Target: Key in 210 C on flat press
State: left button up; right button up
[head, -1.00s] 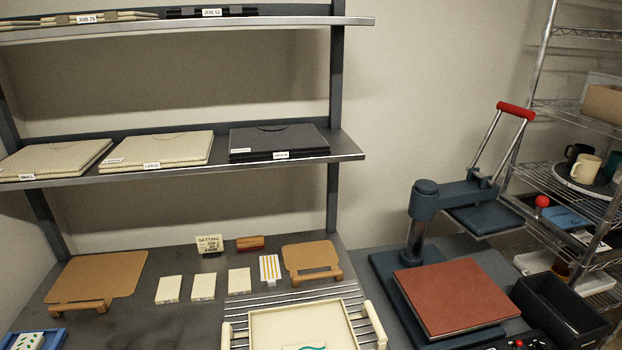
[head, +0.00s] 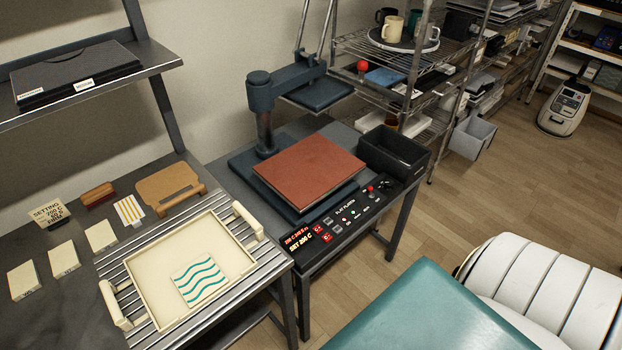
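The flat press stands in the middle of the head view, with a red-brown lower platen (head: 308,170) and a dark blue upper plate (head: 316,92) swung up behind it. Its control panel (head: 340,220) faces front, with small buttons and a red knob. The panel's display (head: 299,241) glows red and seems to read SET 200 C, with a smaller line above it. Two red buttons (head: 322,234) sit beside the display. A settings card (head: 49,213) stands at the left of the bench; its small print is hard to read. Neither gripper is in view.
A cream tray (head: 137,262) holding a sheet with teal waves (head: 199,278) lies on a slatted rack left of the press. A black bin (head: 394,152) stands right of the press. A teal surface (head: 430,315) and a white rounded body fill the lower right. Wood floor is open at right.

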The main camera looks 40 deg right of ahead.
aim_at(317, 229)
jog(key=z, duration=1.15)
